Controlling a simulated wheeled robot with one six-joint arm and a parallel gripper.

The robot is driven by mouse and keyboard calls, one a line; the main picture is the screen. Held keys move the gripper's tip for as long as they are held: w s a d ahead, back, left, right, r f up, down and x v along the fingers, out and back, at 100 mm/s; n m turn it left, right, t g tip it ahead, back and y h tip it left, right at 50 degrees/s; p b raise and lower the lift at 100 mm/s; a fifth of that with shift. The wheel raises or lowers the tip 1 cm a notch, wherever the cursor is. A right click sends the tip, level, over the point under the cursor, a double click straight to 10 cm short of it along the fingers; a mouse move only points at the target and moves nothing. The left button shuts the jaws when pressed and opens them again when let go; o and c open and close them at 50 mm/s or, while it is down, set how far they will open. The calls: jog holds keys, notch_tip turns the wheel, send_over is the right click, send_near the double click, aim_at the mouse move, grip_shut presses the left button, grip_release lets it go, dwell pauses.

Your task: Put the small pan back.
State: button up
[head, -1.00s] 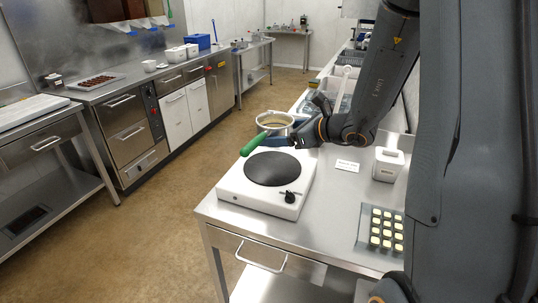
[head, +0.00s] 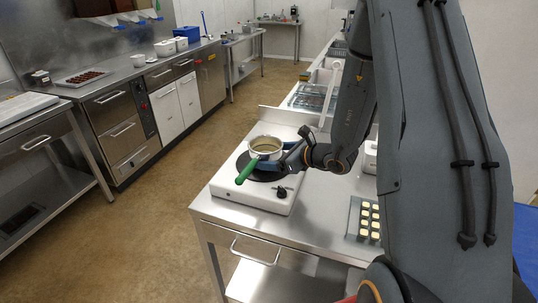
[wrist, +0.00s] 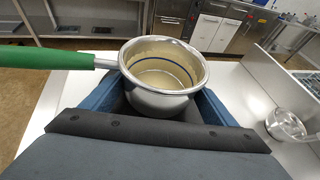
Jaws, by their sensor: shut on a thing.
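The small pan (head: 265,146) is a steel pan with a green handle (head: 246,172) pointing toward the front left in the head view. It is over the black round plate (head: 240,163) of the white hot plate unit (head: 222,184); I cannot tell whether it touches the plate. My gripper (head: 270,163) is shut on the pan's body from the right.
A tray of pale squares (head: 364,220) lies on the steel table (head: 310,215), right of the hot plate. A white container (head: 370,157) is partly hidden behind my arm.

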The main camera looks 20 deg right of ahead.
jog(key=shift+f, duration=0.1)
jog(key=shift+f, duration=0.15)
jog(key=o, duration=1.5)
jog(key=shift+o, duration=0.2)
